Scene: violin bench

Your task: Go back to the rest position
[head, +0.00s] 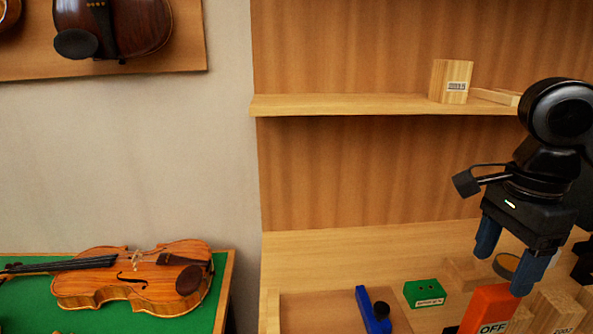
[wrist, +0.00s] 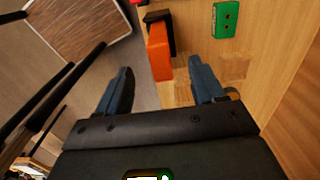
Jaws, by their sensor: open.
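My gripper (head: 505,262) hangs at the right of the head view, above the right part of the wooden bench. Its two blue fingers are apart, with nothing seen held between them. In the wrist view my gripper (wrist: 160,82) also shows open, and the orange block marked OFF lies beyond the fingertips. In the head view the orange block (head: 487,309) stands on the bench below the fingers, its top close to the right finger in the picture. Whether they touch cannot be told.
A green block (head: 424,293) and a blue tool (head: 372,310) lie on the bench left of my gripper. A shelf (head: 350,104) holding a wooden block (head: 451,81) runs above. A violin (head: 135,277) lies on a green mat at the left. Open air lies left of my gripper.

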